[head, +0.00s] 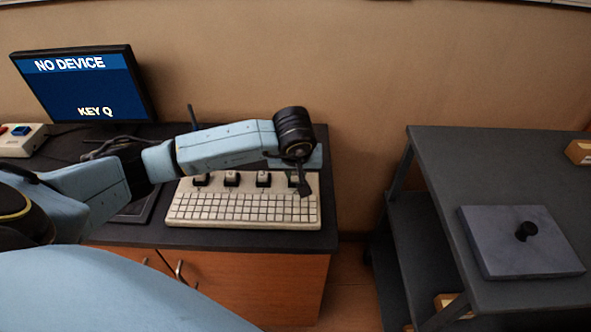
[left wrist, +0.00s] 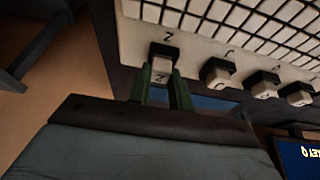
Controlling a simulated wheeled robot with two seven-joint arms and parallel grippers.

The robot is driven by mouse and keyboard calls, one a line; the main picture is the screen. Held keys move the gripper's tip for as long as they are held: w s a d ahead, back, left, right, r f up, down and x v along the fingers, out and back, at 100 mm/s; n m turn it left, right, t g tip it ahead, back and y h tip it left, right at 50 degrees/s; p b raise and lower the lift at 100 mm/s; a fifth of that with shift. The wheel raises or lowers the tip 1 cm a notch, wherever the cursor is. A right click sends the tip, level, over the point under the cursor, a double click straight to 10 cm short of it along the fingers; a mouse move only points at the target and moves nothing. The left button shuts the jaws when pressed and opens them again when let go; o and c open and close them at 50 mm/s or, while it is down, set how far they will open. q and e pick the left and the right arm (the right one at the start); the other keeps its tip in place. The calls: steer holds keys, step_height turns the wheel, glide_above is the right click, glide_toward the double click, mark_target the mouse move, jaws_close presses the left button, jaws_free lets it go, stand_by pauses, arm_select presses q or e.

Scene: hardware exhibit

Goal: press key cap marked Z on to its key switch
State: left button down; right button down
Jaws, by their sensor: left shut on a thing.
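The white key cap marked Z (left wrist: 160,76) is between the two green fingers of my left gripper (left wrist: 161,88), which is shut on it. The dark key switch (left wrist: 163,50) beside the printed Z label is right at the cap in the left wrist view; I cannot tell whether they touch. In the head view my left gripper (head: 303,187) points down over the right end of the row of switches on the white keyboard (head: 245,222). It hides the Z switch and the cap there. My right gripper is not in view.
Several other switches with white caps (left wrist: 218,74) stand in the same row. A monitor (head: 85,85) reads "NO DEVICE" and "KEY Q". A grey cart (head: 440,165) with a flat knobbed plate (head: 500,255) stands at right, across a gap from the dark desk (head: 328,180).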

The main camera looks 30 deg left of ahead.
arm_select(q)
steer(key=shift+f, duration=0.2)
steer(key=c, duration=0.7)
jaws_free()
steer(key=shift+r+p, duration=2.2)
steer(key=shift+r, duration=1.35)
